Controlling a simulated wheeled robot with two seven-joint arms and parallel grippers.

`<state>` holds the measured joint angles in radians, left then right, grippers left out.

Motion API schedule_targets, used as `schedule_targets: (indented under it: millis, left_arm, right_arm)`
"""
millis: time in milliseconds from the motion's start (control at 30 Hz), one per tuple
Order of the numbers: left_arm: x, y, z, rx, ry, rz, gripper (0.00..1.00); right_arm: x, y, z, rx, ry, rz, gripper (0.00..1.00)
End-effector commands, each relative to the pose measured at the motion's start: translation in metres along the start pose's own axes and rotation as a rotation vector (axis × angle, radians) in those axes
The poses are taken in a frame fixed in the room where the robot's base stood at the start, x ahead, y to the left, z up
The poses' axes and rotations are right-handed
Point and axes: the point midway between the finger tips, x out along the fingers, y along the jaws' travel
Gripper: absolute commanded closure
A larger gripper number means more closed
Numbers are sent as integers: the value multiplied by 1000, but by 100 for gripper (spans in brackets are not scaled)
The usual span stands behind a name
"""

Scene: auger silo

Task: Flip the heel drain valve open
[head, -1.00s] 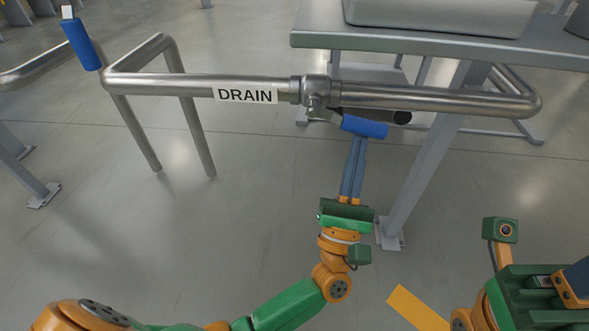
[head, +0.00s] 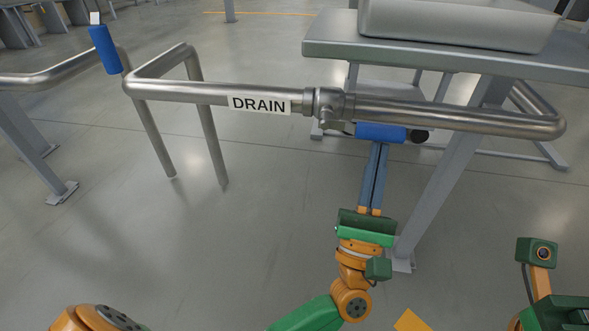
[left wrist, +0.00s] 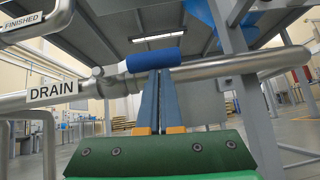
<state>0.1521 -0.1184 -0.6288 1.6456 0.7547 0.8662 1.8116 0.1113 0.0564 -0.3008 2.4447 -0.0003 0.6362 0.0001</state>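The drain valve (head: 327,105) sits in a steel pipe beside a DRAIN label (head: 259,104). Its blue lever grip (head: 380,132) lies to the right of the valve body, roughly along the pipe and just below it in the head view. In the left wrist view the grip (left wrist: 154,59) crosses just beyond my fingertips. My left gripper (head: 378,146) has its two blue fingers together, tips at the grip; I cannot tell whether they touch it. Nothing shows between the fingers. My right gripper's green housing (head: 562,312) shows at the bottom right; its fingers are out of sight.
A grey table (head: 440,58) with a pale bin stands behind the pipe, its leg close to my left wrist. Another blue handle (head: 105,48) is at the upper left. A FINISHED sign (left wrist: 22,21) shows in the left wrist view.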

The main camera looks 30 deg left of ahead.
Motion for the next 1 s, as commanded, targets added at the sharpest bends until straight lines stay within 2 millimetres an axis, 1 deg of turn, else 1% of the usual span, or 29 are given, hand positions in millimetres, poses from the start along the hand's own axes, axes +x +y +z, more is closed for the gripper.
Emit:
schedule_targets:
  millis: [67, 167, 400, 500, 633, 1000]
  left_arm:
    - [1, 0, 2, -1, -3, 2, 100]
    - [-8, 0, 1, 0, -1, 0, 100]
    - [-52, 0, 0, 1, 2, -2, 100]
    - [-64, 0, -1, 0, 2, -1, 100]
    - [-71, 0, 0, 0, 0, 0, 100]
    - [-71, 0, 0, 0, 0, 0, 100]
  right_arm:
    - [1, 0, 0, 0, 0, 0, 100]
    - [1, 0, 0, 0, 0, 0, 100]
    - [0, 0, 0, 0, 1, 1, 100]
    - [0, 0, 0, 0, 0, 1, 100]
    - [0, 0, 0, -1, -1, 1, 100]
    - [0, 0, 0, -1, -2, 0, 100]
